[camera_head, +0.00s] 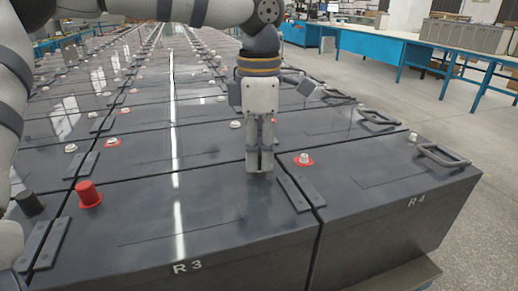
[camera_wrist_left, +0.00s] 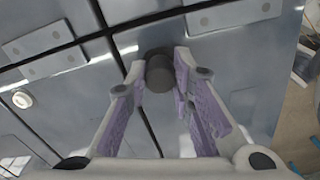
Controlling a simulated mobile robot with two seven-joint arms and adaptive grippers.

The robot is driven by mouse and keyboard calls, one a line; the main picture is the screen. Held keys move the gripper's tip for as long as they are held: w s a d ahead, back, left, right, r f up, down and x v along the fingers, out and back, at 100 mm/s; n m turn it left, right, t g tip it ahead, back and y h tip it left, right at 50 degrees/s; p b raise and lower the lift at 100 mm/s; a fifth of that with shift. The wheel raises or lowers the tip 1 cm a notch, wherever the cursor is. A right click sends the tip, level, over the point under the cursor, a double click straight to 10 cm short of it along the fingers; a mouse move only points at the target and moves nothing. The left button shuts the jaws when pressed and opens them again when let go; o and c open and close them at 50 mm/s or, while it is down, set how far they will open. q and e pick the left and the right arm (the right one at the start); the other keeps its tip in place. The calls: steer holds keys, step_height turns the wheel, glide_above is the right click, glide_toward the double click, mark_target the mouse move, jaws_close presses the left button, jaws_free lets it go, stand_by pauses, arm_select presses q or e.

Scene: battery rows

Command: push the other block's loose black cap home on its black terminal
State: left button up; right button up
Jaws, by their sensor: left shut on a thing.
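My left gripper (camera_head: 259,168) points straight down at the back right of the block marked R3 (camera_head: 200,230). It is shut on a black cap (camera_wrist_left: 159,74), which sits between the purple finger pads in the left wrist view, close to a seam between blocks. In the head view the fingers hide most of this cap and the terminal under it, so I cannot tell how far it is seated. A red cap (camera_head: 88,194) stands at the left of R3. Another black cap (camera_head: 30,204) stands farther left, on the neighbouring block. My right gripper is out of view.
The block marked R4 (camera_head: 400,200) is at the right, with a bare red-ringed terminal (camera_head: 303,159), a bare terminal (camera_head: 413,138) and a handle (camera_head: 443,156). Connector plates (camera_head: 295,193) lie by the seam. More battery rows stretch behind. Open floor lies right.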

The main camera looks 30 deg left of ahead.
arm_select(q)
steer(key=shift+f, duration=0.35)
stand_by(0.4)
steer(key=o, duration=0.8)
steer(key=shift+o, duration=0.8)
steer(key=o, duration=0.4)
steer(key=shift+c, duration=0.2)
steer(key=shift+r, duration=3.55)
